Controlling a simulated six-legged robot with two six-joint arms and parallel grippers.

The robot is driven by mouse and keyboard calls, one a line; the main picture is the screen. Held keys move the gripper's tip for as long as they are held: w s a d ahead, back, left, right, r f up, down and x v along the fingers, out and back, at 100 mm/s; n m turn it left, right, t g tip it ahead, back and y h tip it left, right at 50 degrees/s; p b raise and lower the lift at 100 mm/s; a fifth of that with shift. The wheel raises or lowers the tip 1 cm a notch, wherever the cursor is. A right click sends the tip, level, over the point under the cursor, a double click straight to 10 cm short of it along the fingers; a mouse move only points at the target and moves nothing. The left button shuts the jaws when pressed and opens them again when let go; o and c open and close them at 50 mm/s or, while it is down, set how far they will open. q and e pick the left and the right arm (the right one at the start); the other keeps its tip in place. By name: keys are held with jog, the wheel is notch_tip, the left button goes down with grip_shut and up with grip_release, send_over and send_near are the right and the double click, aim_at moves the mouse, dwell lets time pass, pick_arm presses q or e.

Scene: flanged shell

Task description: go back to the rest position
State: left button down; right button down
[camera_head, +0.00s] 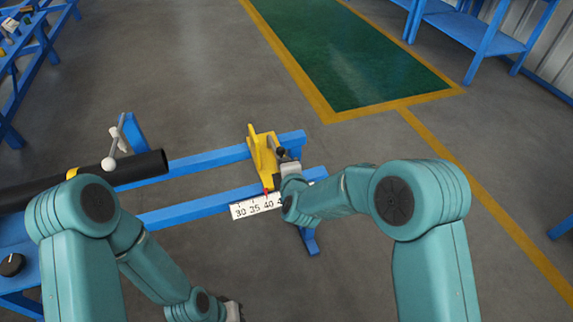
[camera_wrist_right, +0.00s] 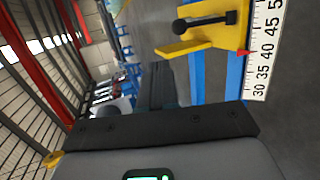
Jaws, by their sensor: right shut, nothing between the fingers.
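My right gripper (camera_head: 287,168) is right beside the yellow stop (camera_head: 262,148) on the blue rails. Its fingers are shut and empty; in the right wrist view the dark fingers (camera_wrist_right: 160,84) point toward the rails. I cannot tell whether the gripper touches the stop's black-knobbed handle (camera_wrist_right: 205,22). My left gripper (camera_head: 232,312) is only partly in view at the bottom edge, low in front of the rails, and its fingers cannot be made out.
Blue rails (camera_head: 200,210) carry a white scale (camera_head: 255,207), with the stop's red pointer near 40. A black pipe (camera_head: 130,169) lies at the left by a white-balled lever (camera_head: 109,163). Blue benches stand at the far left and back right.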

jog(key=shift+s+r, duration=0.1)
jog(key=shift+s, duration=0.05)
jog(key=s+d+f+m+g+h+p, duration=0.1)
jog(key=d+f+h+p, duration=0.2)
jog(key=d, duration=0.7)
jog(key=s+d+f+m+g+y+p, duration=0.2)
jog(key=s+d+f+m+g, duration=0.25)
jog(key=s+f, duration=0.4)
jog(key=s+a+f+m+g+y, duration=0.1)
jog(key=s+m+g, duration=0.2)
jog(key=s+m, duration=0.5)
jog(key=s+a+f+m+g+y+p, duration=0.1)
jog(key=s+m+g, duration=0.3)
jog(key=s+m, duration=0.5)
jog(key=s+a+y, duration=0.1)
jog(key=s, duration=0.7)
jog(key=shift+s+a+f, duration=0.15)
jog(key=shift+a, duration=0.15)
